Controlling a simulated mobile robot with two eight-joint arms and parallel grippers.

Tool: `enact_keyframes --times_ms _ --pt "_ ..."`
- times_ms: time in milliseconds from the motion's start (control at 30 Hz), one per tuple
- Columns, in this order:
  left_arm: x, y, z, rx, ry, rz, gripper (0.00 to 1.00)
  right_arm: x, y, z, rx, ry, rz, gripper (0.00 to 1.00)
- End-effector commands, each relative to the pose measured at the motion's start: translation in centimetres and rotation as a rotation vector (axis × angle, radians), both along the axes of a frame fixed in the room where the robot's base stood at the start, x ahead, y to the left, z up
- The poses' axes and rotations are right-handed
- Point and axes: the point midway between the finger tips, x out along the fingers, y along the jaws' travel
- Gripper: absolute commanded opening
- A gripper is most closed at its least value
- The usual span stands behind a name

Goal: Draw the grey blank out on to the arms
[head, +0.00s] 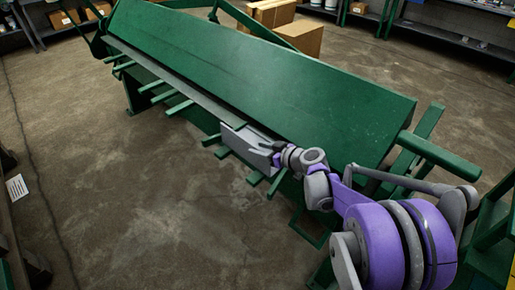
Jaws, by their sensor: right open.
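The grey blank (243,146) is a flat sheet at the near right part of the long green folding machine (250,75). Part of it shows in front of the machine's edge, over the green arms (180,108) that stick out along the front. How far it runs in under the machine is hidden. My right gripper (275,150) is at the blank's right side, small and dark against it. It is open; I cannot tell whether its fingers touch the sheet or lie around its edge. My left gripper is not in view.
A green bar (440,155) juts from the machine's right end, close to my right arm. Cardboard boxes (300,38) stand behind the machine, and shelves (430,35) line the back. The concrete floor (110,190) in front of the arms is clear.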

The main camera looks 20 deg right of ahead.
Motion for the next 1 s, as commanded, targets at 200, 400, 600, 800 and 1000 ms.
enact_keyframes --times_ms 200,400,600,800,1000 --pt "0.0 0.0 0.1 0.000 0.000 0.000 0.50 -4.0 -1.6 1.8 -0.001 0.001 -0.005 0.47" --pt "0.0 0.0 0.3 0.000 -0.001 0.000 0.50 -6.9 -2.7 3.1 0.001 0.000 -0.004 0.47" --pt "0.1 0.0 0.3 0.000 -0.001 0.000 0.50 -8.1 -3.1 3.6 0.000 0.000 -0.001 0.47" --pt "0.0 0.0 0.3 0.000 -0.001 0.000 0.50 -8.1 -3.1 3.6 0.000 0.000 0.000 0.47" --pt "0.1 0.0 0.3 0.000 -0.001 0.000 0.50 -8.1 -3.1 3.6 0.000 0.000 0.000 0.47"
